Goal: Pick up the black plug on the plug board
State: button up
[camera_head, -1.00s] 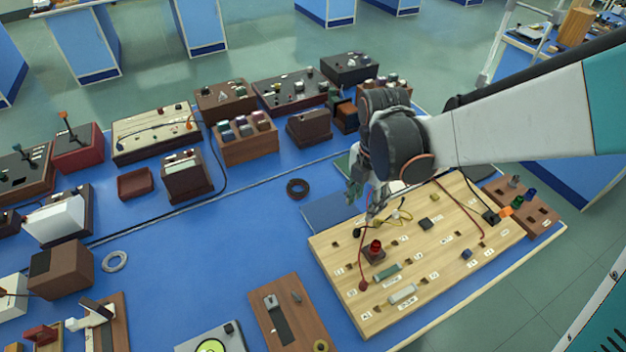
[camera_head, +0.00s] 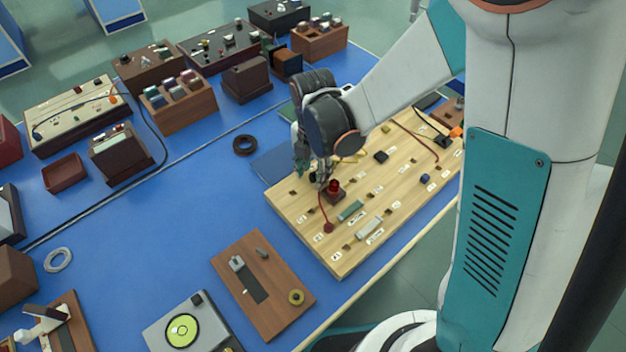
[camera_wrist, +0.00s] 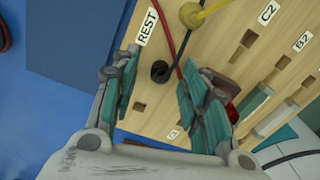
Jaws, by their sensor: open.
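The wooden plug board (camera_head: 296,225) lies at the table's right edge. In the wrist view the black plug (camera_wrist: 160,71) sits on the board near the REST label (camera_wrist: 147,27), beside a red cable. My gripper (camera_wrist: 159,90) is open, its teal-padded fingers to either side of the plug in that view. Nothing is held. I cannot tell the exact height above the plug. In the head view my gripper (camera_head: 310,168) is over the board's left corner, and it partly hides the plug.
A red lamp on a dark base (camera_head: 333,190) stands close to the gripper. A yellow plug with cable (camera_wrist: 192,15) is beside the black plug. A blue pad (camera_head: 277,166) and a dark ring (camera_head: 245,145) lie left of the board. Open blue table lies further left.

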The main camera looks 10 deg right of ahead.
grip_shut()
jog(key=shift+r, duration=0.1)
